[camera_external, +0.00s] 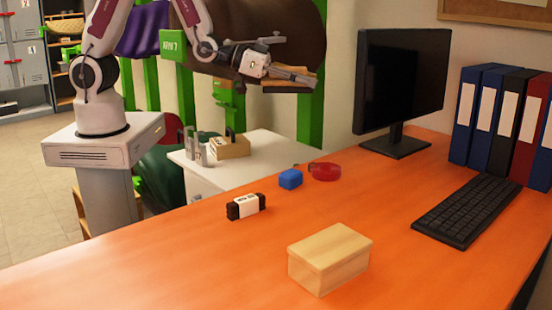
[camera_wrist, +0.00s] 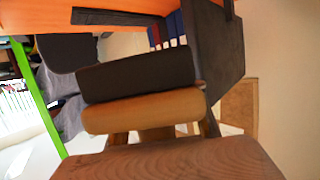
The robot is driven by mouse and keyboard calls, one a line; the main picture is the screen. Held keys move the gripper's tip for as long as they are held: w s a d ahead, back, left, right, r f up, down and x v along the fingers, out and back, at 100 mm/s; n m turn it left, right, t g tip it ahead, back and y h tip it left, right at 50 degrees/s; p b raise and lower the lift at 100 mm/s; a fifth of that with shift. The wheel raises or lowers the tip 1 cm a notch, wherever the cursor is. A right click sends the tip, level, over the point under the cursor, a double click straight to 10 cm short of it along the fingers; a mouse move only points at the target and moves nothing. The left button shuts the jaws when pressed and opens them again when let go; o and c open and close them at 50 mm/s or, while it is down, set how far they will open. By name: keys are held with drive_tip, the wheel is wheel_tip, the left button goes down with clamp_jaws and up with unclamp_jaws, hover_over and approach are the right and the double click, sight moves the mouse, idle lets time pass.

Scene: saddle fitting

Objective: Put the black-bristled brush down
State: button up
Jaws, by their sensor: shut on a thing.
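The black-bristled brush (camera_wrist: 145,108) has a tan wooden back and a dark bristle block. In the wrist view it sits between the fingers of my gripper (camera_wrist: 160,135), which is shut on it. In the external view my gripper (camera_external: 296,76) is raised in front of a large brown rounded body (camera_external: 275,35). The tan back of the brush shows at the fingers there (camera_external: 290,89). The brush is in the air, above and behind the orange desk (camera_external: 190,265). A brown grained surface fills the bottom of the wrist view; I cannot tell what it is.
A white table (camera_external: 265,155) below holds a cardboard-coloured box (camera_external: 232,148) and grey cylinders (camera_external: 200,152). Green posts (camera_external: 311,105) stand behind.

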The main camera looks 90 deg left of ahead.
drive_tip(key=shift+d, duration=0.1)
drive_tip(key=shift+d+f, duration=0.35)
drive_tip(key=shift+f, duration=0.05)
drive_tip(key=w+d+f, duration=0.5)
drive_tip(key=w+d, duration=0.1)
drive_tip(key=w, duration=0.3)
drive_tip(key=w+d+f, duration=0.6)
drive_tip(key=w+d, duration=0.1)
drive_tip(key=w, duration=0.2)
drive_tip(key=shift+w+d+f, duration=0.1)
drive_tip(key=shift+f, duration=0.1)
drive_tip(key=shift+f, duration=2.95)
